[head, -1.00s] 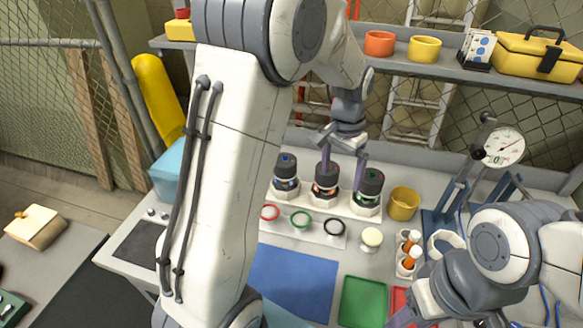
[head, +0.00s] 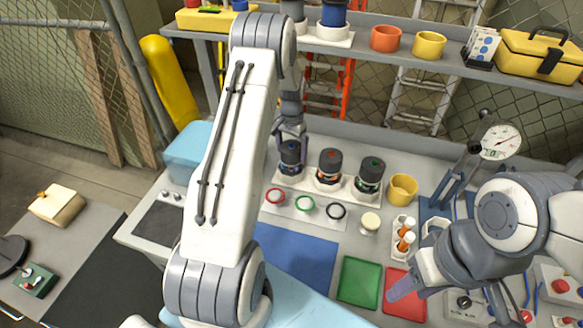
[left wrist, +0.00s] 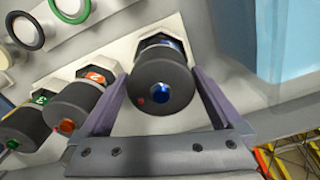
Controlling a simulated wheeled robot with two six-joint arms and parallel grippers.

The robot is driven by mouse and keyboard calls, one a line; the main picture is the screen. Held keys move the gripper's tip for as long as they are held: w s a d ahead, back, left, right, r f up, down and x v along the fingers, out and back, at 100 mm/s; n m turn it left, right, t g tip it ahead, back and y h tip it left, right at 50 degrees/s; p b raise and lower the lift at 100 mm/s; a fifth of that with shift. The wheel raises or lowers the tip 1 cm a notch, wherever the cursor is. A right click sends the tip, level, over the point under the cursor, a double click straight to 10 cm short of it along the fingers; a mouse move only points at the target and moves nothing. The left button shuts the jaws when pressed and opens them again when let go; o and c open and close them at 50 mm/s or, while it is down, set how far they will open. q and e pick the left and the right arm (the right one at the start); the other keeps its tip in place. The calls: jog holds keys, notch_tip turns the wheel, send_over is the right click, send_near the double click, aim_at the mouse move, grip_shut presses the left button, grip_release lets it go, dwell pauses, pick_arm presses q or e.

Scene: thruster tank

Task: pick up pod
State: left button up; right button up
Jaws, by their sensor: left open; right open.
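Three dark cylindrical pods stand in a row of white holders on the bench: one with a blue cap button (head: 291,155), one orange (head: 329,166) and one green (head: 370,174). My left gripper (head: 291,138) is open at the blue pod. In the left wrist view its fingers (left wrist: 159,76) lie on either side of the blue pod (left wrist: 162,88), with small gaps showing. The orange pod (left wrist: 77,112) is just outside one finger, and the green pod (left wrist: 28,128) is beyond it. My right gripper (head: 402,287) is open and empty over the bench at the front right.
Red, green and black rings (head: 305,204) lie on a strip before the pods. A yellow cup (head: 402,190) stands right of them. A light-blue box (head: 188,152) is to the left. The shelf (head: 380,62) above the bench carries pots and a yellow toolbox (head: 540,58).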

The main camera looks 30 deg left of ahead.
pick_arm(q)
jog(key=shift+f+p, duration=0.4)
jog(key=shift+f, duration=1.2)
jog(key=shift+c, duration=0.3)
jog(key=shift+r, duration=0.1)
grip_shut()
